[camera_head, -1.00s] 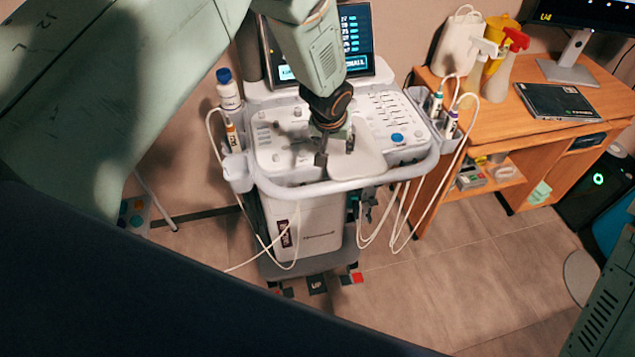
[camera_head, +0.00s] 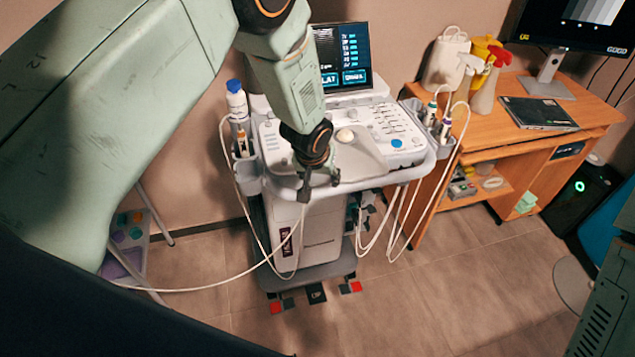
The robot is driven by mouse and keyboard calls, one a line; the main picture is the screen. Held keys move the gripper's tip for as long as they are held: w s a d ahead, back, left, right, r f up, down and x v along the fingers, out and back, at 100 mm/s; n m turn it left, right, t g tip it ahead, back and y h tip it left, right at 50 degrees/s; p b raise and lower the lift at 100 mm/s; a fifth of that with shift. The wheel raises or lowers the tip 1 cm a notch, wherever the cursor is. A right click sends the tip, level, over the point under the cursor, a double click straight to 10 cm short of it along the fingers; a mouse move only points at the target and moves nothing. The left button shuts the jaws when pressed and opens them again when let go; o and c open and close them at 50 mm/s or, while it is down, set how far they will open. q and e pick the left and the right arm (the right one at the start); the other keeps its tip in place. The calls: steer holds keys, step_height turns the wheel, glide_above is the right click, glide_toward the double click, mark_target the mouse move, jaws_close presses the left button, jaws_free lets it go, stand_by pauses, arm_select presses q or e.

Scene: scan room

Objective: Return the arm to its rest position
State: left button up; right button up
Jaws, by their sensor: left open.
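My left arm (camera_head: 299,85) comes in from the left, a pale green arm bent downward in front of the ultrasound machine (camera_head: 412,168). My left gripper (camera_head: 318,190) hangs at its end, dark and small, its fingers apart and empty. It is at the front edge of the machine's control panel, and I cannot tell whether it touches the edge. The arm hides the left part of the panel and part of the screen (camera_head: 343,55). My right gripper is not in view.
Probes stand in holders on both sides of the machine, with white cables (camera_head: 400,215) hanging down. A white bottle with a blue cap (camera_head: 237,100) stands at its left. A wooden desk (camera_head: 515,140) with spray bottles and a monitor is at the right.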

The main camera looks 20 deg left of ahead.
arm_select(q)
steer(key=s+a+f+g+b, duration=0.1)
steer(key=s+f+b, duration=0.3)
steer(key=s, duration=0.9)
steer(key=s+a+f+g+b, duration=0.1)
steer(key=s+f+b, duration=0.4)
steer(key=s+f, duration=0.5)
steer(key=s+a+f+g+b, duration=0.1)
steer(key=s+f+b, duration=0.4)
steer(key=s, duration=1)
step_height(320, 180, down, 3)
steer(key=shift+s+a+r+m+g, duration=0.1)
steer(key=shift+s+a+m+g, duration=0.3)
steer(key=shift+g, duration=0.4)
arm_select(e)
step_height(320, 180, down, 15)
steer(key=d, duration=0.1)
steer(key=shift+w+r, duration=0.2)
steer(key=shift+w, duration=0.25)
arm_select(q)
steer(key=shift+s+a, duration=0.15)
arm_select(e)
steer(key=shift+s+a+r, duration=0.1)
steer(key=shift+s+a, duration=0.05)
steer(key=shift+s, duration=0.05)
